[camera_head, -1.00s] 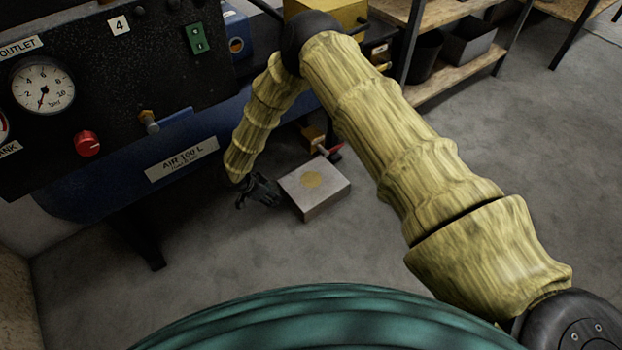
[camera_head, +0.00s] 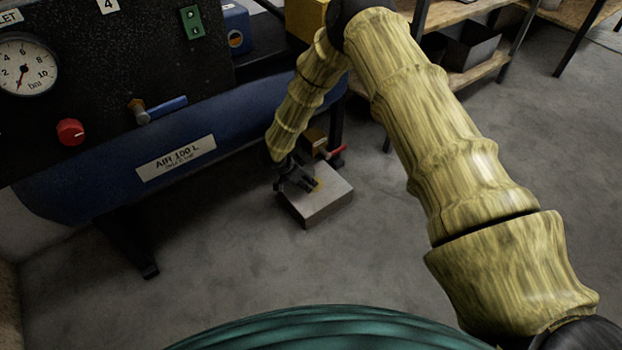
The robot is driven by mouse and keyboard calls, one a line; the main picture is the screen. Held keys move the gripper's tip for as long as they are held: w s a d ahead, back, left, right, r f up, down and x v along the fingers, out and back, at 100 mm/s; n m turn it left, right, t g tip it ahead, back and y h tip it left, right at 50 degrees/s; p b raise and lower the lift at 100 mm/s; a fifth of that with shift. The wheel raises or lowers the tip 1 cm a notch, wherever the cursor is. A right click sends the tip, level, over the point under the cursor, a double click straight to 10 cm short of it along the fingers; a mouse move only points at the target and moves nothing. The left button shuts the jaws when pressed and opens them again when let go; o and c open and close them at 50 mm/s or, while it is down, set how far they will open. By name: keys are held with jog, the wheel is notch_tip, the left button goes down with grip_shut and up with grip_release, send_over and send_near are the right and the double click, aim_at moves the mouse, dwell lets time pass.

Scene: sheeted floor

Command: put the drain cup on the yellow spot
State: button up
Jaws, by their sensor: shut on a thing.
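My gripper (camera_head: 304,183) is at the end of my arm, over the top of a pale grey block (camera_head: 322,208) on the floor. The yellow spot (camera_head: 319,184) is on top of this block and is partly covered by the gripper in this view. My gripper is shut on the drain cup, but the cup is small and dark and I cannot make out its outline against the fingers. I cannot tell whether the cup touches the block.
A blue air tank (camera_head: 90,180) is at left, with a black panel (camera_head: 110,60) above it. A brass valve with a red handle (camera_head: 334,152) is just behind the block. A shelf (camera_head: 480,72) stands at the back right. The floor in front of the block is clear.

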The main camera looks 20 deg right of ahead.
jog(key=d, duration=0.1)
jog(key=w+d+b, duration=0.1)
jog(key=shift+d+f, duration=0.2)
jog(key=shift+d, duration=0.2)
jog(key=shift+f+b, duration=0.15)
jog(key=shift+b, duration=0.65)
jog(key=o, duration=1)
jog(key=shift+f, duration=0.1)
